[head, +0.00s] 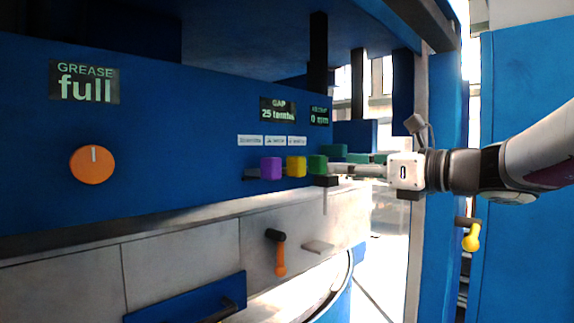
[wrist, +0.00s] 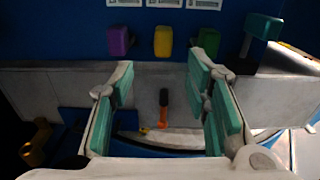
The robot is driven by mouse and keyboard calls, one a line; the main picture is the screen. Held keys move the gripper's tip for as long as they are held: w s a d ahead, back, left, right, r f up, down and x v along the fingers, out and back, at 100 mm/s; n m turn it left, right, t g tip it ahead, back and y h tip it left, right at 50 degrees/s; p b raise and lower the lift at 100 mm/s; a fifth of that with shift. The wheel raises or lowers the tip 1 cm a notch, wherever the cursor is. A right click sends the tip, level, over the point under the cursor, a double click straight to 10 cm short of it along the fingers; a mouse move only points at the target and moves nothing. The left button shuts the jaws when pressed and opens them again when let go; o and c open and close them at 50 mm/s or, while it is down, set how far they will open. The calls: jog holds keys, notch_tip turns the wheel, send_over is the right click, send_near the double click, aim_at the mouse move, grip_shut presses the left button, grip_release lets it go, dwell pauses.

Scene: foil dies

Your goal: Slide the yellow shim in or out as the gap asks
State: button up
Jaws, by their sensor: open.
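The yellow shim (head: 296,166) is a small yellow block on the front of the blue machine, between a purple block (head: 271,168) and a green block (head: 317,164). In the wrist view the yellow shim (wrist: 163,41) shows ahead, roughly centred between my fingertips and apart from them. The gap display (head: 278,109) reads 25 tenths. My gripper (head: 335,168) is open and empty, pointing at the row of blocks from the right. Its fingers partly hide the green block's surroundings in the head view.
A smaller display (head: 319,115) reads 0 mm. White labels (head: 271,141) sit above the blocks. An orange knob (head: 92,163) and a grease display (head: 84,81) reading full are at left. An orange-tipped lever (head: 280,258) hangs below. A teal-ended part (wrist: 263,27) stands right of the green block.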

aim_at(303, 162)
jog(key=x, duration=0.9)
jog(key=p+x, duration=0.1)
jog(key=x, duration=0.3)
jog(key=shift+w+a+r, duration=0.1)
jog(key=shift+w+r, duration=0.25)
jog(key=shift+w, duration=0.2)
grip_shut()
